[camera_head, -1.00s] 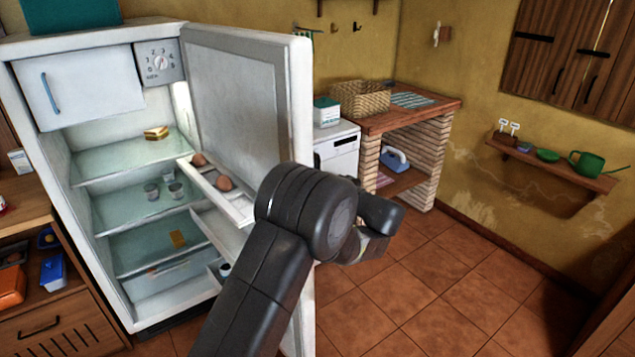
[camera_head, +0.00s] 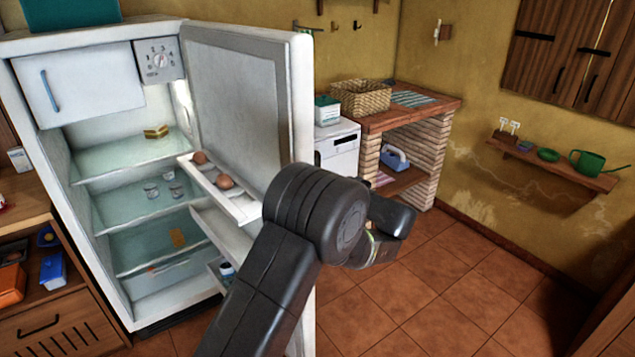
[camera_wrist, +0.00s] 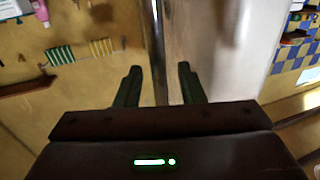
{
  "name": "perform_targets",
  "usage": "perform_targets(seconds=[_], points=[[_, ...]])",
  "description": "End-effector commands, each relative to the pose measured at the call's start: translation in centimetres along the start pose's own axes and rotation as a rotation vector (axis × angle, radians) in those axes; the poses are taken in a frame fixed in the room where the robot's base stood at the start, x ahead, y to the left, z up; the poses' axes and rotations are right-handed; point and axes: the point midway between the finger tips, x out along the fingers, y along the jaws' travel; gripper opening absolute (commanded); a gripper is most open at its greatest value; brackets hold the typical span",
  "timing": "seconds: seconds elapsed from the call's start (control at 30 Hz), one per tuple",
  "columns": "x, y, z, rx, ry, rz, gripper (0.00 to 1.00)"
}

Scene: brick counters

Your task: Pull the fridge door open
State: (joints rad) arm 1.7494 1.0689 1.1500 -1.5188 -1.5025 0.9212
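The fridge (camera_head: 40,165) stands at the left in the head view. Its door (camera_head: 302,110) stands wide open, with the shelves inside and the door racks in plain sight. My gripper (camera_head: 385,235) is at the outer side of the door, partly hidden behind my wrist. In the wrist view, my gripper (camera_wrist: 160,85) has its two fingers apart. A vertical metal bar (camera_wrist: 158,45), apparently the door handle, runs between them with gaps on both sides. A pale surface (camera_wrist: 225,50), apparently the door, lies right of the bar.
Eggs (camera_head: 225,181) sit in the door rack, and small glasses (camera_head: 151,190) are on a fridge shelf. A white appliance (camera_head: 338,150) and a brick counter (camera_head: 435,155) stand behind the door. The tiled floor (camera_head: 420,290) to the right is clear.

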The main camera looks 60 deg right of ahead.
Motion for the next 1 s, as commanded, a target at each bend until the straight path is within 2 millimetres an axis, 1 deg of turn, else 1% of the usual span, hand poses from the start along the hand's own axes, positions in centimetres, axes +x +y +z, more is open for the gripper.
perform_targets(seconds=[0.03,0.2,0.3,0.43,0.53,0.63,1.0], points=[[-1.4,0.1,0.1,-0.001,0.001,0.004,0.35],[-5.4,0.1,0.1,-0.002,0.0,0.004,0.35],[-7.5,0.1,0.1,-0.002,0.001,0.004,0.35],[-9.4,0.1,0.0,-0.002,0.0,0.002,0.35],[-10.3,0.1,0.0,-0.001,0.002,0.0,0.35],[-10.8,0.0,-0.1,-0.001,0.001,0.0,0.35],[-10.7,0.0,-0.1,-0.001,0.001,-0.002,0.35]])
